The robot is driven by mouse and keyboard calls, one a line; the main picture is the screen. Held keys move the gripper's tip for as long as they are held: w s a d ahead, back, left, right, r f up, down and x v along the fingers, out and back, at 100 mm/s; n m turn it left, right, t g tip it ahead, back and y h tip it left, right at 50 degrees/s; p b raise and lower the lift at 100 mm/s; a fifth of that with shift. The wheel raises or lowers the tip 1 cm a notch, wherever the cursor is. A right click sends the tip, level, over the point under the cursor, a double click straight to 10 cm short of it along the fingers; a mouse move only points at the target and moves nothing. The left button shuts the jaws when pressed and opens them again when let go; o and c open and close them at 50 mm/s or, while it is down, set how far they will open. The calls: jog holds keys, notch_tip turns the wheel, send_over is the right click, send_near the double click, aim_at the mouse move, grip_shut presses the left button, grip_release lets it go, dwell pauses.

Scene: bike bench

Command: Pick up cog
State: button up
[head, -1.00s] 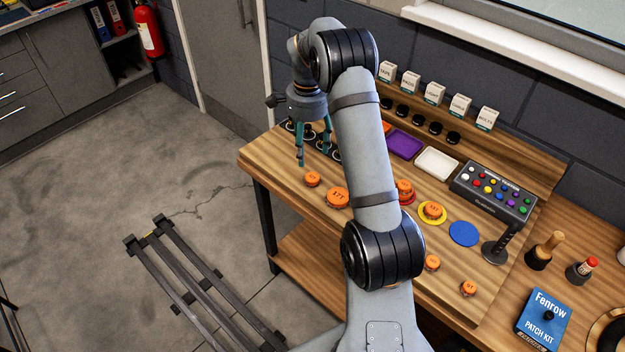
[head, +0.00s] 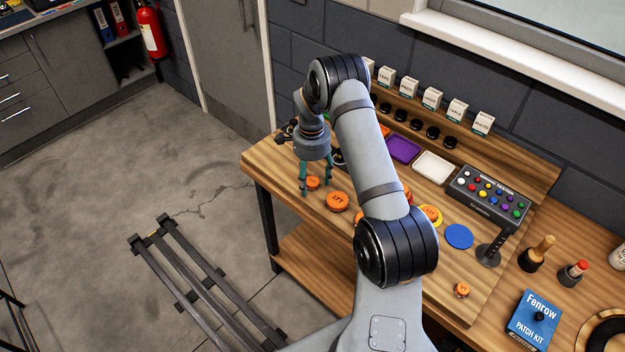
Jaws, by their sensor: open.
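Several orange cogs lie on the wooden bench. One small orange cog (head: 313,183) is at the bench's left front, between the fingers of my gripper (head: 316,191) as the head view shows it. My gripper points down, with its teal fingers apart. I cannot tell how high the fingertips are or whether they touch the cog. A larger orange cog (head: 337,201) lies just to the right. Another small cog (head: 462,290) lies near the front right. A cog on a yellow disc (head: 436,213) is partly hidden by my arm.
A blue disc (head: 459,236), a purple tray (head: 403,150) and a white tray (head: 434,166) lie on the bench (head: 262,165). A button box (head: 488,196) and a blue patch kit box (head: 535,318) are at the right. Small labelled boxes (head: 432,98) line the back shelf.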

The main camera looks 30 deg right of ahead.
jog(key=c, duration=0.3)
jog(key=c, duration=1)
